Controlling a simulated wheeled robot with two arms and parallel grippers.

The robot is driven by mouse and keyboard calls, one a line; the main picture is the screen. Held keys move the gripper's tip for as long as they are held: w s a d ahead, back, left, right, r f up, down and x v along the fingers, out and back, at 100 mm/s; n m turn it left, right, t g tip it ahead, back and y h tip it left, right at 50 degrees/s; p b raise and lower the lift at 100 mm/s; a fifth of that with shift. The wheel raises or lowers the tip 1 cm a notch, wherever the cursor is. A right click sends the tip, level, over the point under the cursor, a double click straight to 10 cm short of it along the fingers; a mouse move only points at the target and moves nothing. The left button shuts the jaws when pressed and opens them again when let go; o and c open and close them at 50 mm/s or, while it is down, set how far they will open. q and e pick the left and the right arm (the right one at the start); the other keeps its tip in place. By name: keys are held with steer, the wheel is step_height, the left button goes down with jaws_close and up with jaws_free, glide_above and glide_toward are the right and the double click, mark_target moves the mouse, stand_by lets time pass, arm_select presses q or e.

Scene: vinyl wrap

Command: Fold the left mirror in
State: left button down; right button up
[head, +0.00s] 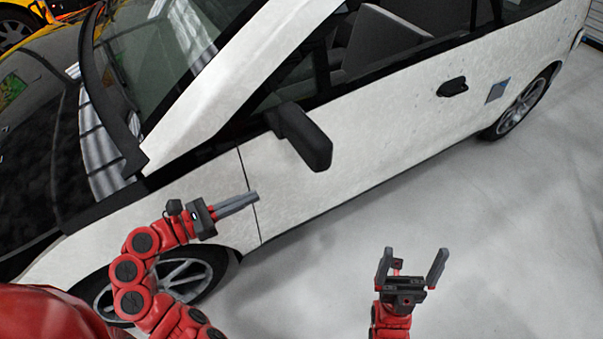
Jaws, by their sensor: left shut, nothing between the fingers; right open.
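The black left mirror (306,138) stands out from the side of the white car (350,150), at the front corner of the door window. My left gripper (256,196) is shut and empty. In the picture it is below and to the left of the mirror, in front of the door seam, and looks apart from the mirror. My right gripper (412,258) is open and empty, pointing up, over the floor to the lower right of the mirror.
The car's front wheel (185,278) is partly behind my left arm. A black door handle (452,87) and a small blue-grey patch (497,91) are further along the car's side. The grey floor (500,230) at the right is clear. A yellow vehicle (20,22) is at the upper left.

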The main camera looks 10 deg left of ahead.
mark_target(313, 170)
arm_select(q)
steer(key=p+x, duration=0.3)
steer(key=x, duration=1)
steer(key=shift+d+p, duration=0.1)
steer(key=shift+p, duration=0.25)
steer(key=shift+w+d, duration=0.3)
steer(key=shift+w, duration=0.05)
